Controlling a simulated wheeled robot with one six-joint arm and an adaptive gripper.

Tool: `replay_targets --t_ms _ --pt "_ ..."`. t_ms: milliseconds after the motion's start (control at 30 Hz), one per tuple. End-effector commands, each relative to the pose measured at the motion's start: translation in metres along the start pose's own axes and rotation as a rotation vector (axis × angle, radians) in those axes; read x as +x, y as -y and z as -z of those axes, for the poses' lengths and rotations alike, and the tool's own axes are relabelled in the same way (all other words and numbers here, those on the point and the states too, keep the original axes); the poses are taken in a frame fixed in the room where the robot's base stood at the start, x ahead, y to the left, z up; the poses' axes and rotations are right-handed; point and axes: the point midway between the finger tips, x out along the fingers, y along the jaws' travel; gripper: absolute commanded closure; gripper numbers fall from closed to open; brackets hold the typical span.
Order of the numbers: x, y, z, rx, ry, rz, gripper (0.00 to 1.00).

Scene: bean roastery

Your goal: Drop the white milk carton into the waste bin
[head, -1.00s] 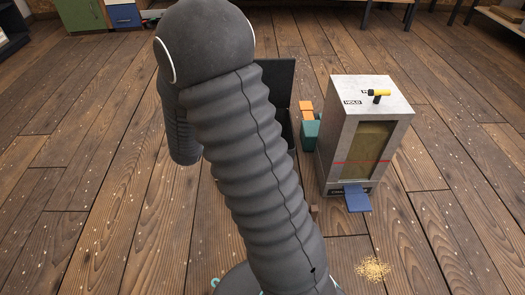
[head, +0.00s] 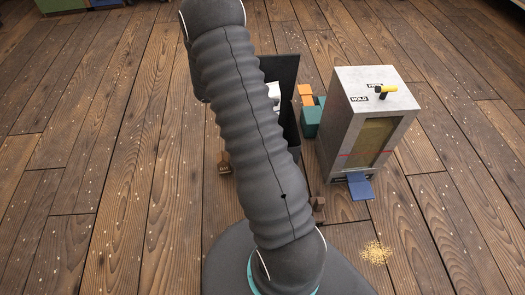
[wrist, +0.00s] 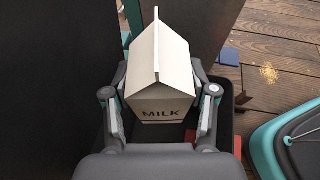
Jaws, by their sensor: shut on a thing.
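The white milk carton (wrist: 160,80) is in the wrist view, upright with its gable top toward the camera and the word MILK on its near face. My gripper (wrist: 160,92) is shut on it, a finger on each side. A dark box-like container, seemingly the waste bin (wrist: 242,88), shows its rim around and below the carton. How far the carton is above or inside it I cannot tell. In the head view, a tall black panel (head: 289,85) stands behind my arm, which hides most of the bin. A small white patch beside the panel may be the carton.
A grey dispenser (head: 375,105) with a yellow handle and a blue tray stands to the right. Teal and orange boxes (head: 312,118) sit between it and the bin. Spilled grains (head: 376,253) lie on the floor. A small brown brush-like thing (head: 223,165) is left of my arm.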

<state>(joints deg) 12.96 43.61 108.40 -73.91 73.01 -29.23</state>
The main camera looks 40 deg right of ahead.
Motion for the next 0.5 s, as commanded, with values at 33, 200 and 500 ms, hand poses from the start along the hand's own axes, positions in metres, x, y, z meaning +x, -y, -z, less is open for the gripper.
replay_targets --t_ms 33,200,500 --pt "0.004 0.000 0.007 0.000 0.000 0.002 0.69" --pt "0.012 0.000 0.024 0.001 0.000 0.002 0.69" --pt "0.019 0.000 0.046 -0.001 0.000 -0.002 0.69"
